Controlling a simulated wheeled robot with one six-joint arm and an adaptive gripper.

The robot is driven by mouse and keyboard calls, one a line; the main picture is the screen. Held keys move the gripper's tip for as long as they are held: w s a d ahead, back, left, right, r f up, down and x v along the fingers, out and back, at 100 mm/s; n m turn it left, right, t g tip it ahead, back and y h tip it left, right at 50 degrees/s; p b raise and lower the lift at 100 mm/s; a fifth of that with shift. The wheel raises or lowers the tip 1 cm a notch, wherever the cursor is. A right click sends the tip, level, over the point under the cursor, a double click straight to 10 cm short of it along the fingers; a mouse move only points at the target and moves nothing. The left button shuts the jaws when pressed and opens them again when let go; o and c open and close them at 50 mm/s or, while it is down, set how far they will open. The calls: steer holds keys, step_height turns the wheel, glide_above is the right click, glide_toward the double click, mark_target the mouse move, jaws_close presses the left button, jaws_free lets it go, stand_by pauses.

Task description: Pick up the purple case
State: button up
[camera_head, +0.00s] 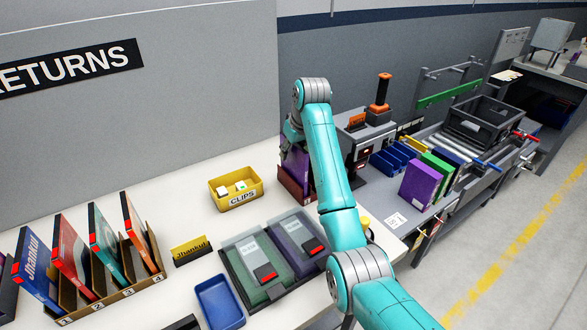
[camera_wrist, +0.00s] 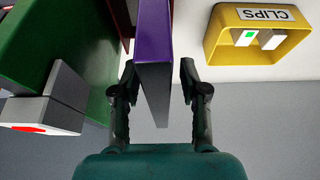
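The purple case (camera_wrist: 154,45) stands upright in the wrist view, its narrow edge facing the camera. In the head view the purple case (camera_head: 297,163) is on the white table in a dark red holder, partly hidden by my arm. My gripper (camera_wrist: 158,72) is open, with one finger on each side of the case. The left finger is close to the case; a clear gap shows on the right. Contact on the left cannot be told.
Document trays (camera_head: 262,293) lie in front. Another purple box (camera_head: 419,184) stands on the right bench. A grey wall is behind.

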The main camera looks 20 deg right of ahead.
jaws_close()
